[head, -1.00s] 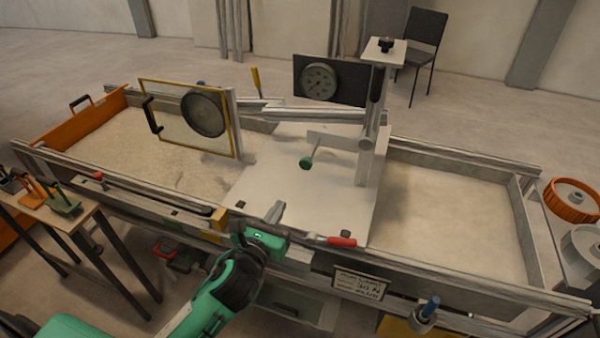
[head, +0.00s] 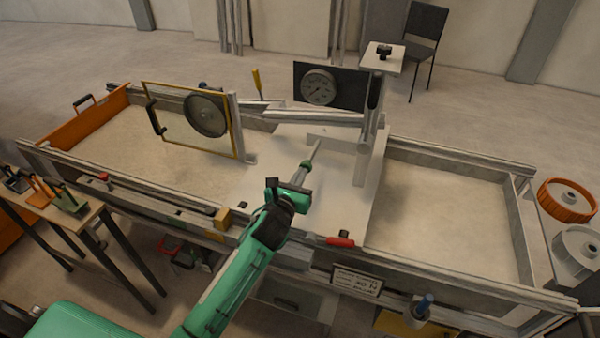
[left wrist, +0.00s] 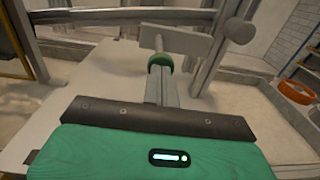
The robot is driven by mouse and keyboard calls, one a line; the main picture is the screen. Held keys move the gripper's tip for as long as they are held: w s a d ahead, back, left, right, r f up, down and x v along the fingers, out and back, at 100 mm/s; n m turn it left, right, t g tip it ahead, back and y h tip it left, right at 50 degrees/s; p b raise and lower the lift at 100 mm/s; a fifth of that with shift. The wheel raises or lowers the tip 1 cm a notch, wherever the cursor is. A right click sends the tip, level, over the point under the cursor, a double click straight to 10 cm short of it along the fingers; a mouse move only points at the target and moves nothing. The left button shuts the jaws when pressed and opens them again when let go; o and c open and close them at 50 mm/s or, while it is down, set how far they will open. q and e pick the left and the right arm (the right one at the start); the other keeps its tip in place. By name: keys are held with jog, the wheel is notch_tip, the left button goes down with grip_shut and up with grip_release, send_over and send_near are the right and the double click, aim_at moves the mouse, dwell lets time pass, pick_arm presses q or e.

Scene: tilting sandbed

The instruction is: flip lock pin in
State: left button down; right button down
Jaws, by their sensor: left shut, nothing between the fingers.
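A pin with a green knob (head: 306,165) stands out from the white plate (head: 325,195) in the middle of the sandbed. In the left wrist view the green knob (left wrist: 160,62) lies right at the tips of my shut fingers (left wrist: 162,88). My left gripper (head: 299,178) is shut and empty just in front of the knob; I cannot tell if it touches. A red-handled lever (head: 340,242) lies on the front rail, and a blue-topped pin (head: 425,301) stands at the front right. Which of these is the lock pin is not marked. My right gripper is not in view.
A post (head: 367,150) and a dial gauge (head: 319,87) stand behind the knob. A yellow-framed window (head: 185,120) stands at left. Sand beds lie on both sides of the plate. A tool table (head: 85,215) is at far left, orange wheel (head: 567,200) at right.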

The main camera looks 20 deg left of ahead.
aim_at(307, 160)
pick_arm(q)
jog(key=shift+w, duration=0.15)
jog(key=w, duration=0.5)
jog(key=shift+w+d, duration=0.1)
jog(key=shift+w, duration=0.3)
jog(key=shift+r, duration=0.15)
